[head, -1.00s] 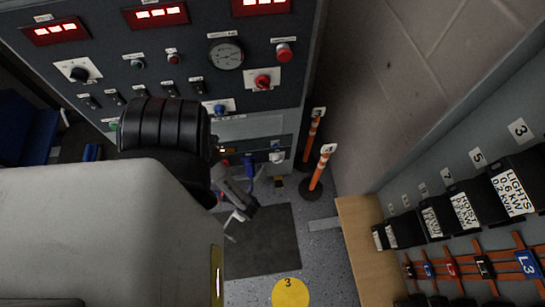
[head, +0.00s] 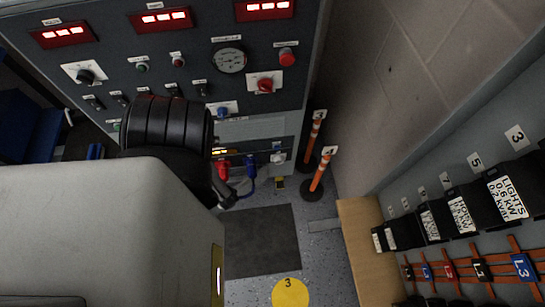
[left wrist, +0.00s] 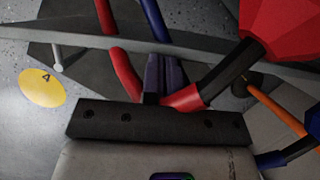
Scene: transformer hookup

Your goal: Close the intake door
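I cannot single out the intake door with certainty. In the head view a light grey panel strip (head: 254,128) crosses the lower cabinet, above a recess holding a red connector (head: 223,168) and a blue connector (head: 250,165). In the left wrist view a long grey edge-on panel (left wrist: 75,36) with a short pale rod crosses beyond my left gripper (left wrist: 162,62). Its two dark fingers are close together, with nothing visible between them. Red and blue cables pass close to them; contact is unclear. In the head view my left arm hides most of this gripper. My right gripper is not in view.
The grey control cabinet (head: 110,62) stands ahead. Two orange-striped posts, one of them here (head: 319,172), stand right of it by the wall. A dark mat (head: 265,240) and yellow floor marker (head: 290,292) lie in front. A wooden-edged bench (head: 362,245) is at right.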

